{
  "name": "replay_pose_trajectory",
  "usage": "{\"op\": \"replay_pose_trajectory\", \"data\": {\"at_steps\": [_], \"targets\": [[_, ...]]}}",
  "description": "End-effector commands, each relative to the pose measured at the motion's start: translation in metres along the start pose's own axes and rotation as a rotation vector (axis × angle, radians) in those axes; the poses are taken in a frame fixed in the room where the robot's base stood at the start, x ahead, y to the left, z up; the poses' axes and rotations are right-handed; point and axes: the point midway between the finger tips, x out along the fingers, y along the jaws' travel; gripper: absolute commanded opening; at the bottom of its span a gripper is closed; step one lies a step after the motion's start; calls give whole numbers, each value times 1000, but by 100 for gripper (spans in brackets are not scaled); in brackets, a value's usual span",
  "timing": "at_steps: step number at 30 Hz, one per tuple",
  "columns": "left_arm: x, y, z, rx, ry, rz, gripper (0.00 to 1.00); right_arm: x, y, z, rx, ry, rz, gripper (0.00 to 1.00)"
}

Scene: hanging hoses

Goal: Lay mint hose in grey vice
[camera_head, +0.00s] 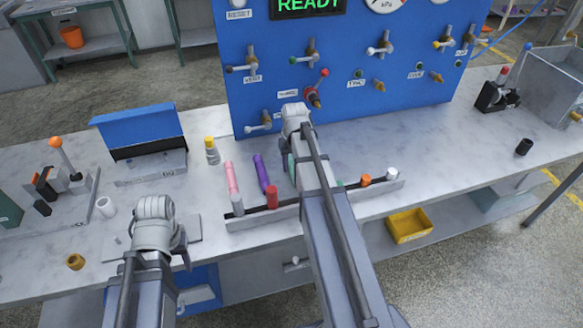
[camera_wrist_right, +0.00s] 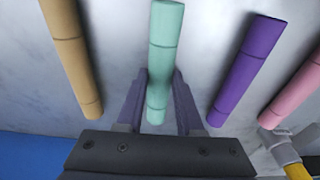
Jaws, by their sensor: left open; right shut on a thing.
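The mint hose (camera_wrist_right: 160,60) lies between the fingers of my right gripper (camera_wrist_right: 158,100) in the right wrist view, and the gripper is shut on it. In the head view only a sliver of the mint hose (camera_head: 291,168) shows beside my right arm, which hides the rest. My left gripper (camera_head: 183,252) is open and apart from the hoses, over the front left of the bench. A grey device with an orange-knobbed lever (camera_head: 72,182) stands at the far left; it may be the grey vice, but I cannot tell for sure.
Beside the mint hose lie a purple hose (camera_wrist_right: 247,68), a pink hose (camera_wrist_right: 300,92) and a tan hose (camera_wrist_right: 72,58). A grey rail (camera_head: 270,221) runs in front. A blue panel (camera_head: 350,75) with taps stands behind. A black clamp (camera_head: 495,97) sits at the right.

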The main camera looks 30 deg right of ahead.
Motion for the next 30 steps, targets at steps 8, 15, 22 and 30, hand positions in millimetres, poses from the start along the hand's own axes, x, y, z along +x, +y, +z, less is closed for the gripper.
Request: {"op": "replay_pose_trajectory", "data": {"at_steps": [8, 15, 22, 30], "targets": [[-5, 0, 0, 0, 0, 0, 50, -5, 0, -1, 0, 0, 0, 0], [-27, -3, 2, 0, 0, 0, 50, -27, 0, -3, 0, 0, 0, 0], [-62, -6, 4, 0, 0, 0, 50, -62, 0, -8, 0, 0, 0, 0], [-97, -9, 6, 0, 0, 0, 50, -96, 0, -12, 0, 0, 0, 0]]}}
